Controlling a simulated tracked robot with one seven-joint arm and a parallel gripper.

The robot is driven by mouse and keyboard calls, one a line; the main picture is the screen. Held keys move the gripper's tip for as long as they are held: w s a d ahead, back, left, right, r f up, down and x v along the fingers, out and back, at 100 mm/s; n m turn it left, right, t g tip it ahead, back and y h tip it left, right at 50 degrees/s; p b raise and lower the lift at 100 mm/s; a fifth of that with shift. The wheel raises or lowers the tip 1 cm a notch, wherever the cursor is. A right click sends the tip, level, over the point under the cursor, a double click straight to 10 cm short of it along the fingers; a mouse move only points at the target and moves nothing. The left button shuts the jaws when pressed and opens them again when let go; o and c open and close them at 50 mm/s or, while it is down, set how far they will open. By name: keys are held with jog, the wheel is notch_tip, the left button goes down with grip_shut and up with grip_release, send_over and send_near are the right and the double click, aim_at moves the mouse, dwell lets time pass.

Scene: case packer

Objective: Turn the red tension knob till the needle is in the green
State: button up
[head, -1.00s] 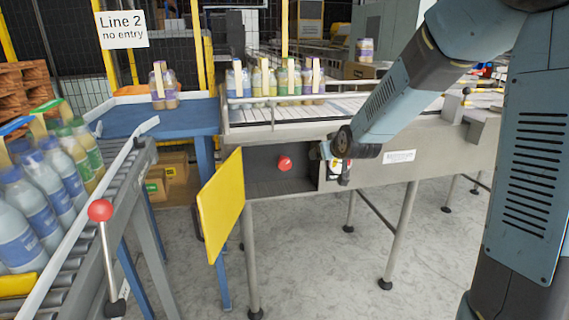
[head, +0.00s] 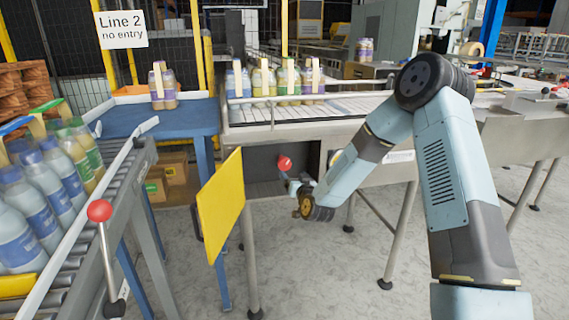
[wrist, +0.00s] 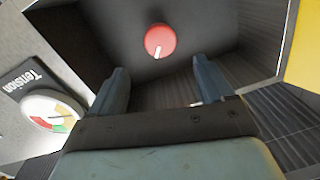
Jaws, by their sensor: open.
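The red tension knob (head: 285,163) sits inside an open, dark recess in the side of the conveyor machine. In the wrist view the knob (wrist: 160,40) shows a white mark pointing toward the lower edge of the picture. My gripper (wrist: 160,72) is open and empty, its two fingers spread either side of the knob's line and apart from it. In the head view my gripper (head: 292,184) is just below and in front of the knob. The tension gauge (wrist: 52,112) has coloured segments and lies left of my fingers; I cannot tell surely where its needle points.
The open yellow door (head: 220,206) stands left of the recess. A roller conveyor with bottles and a red-balled lever (head: 100,210) are at the left. Bottle packs (head: 290,83) stand on the belt above. The floor in front is clear.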

aim_at(283, 162)
jog(key=x, duration=1.4)
jog(key=shift+s, duration=0.1)
jog(key=c, duration=1)
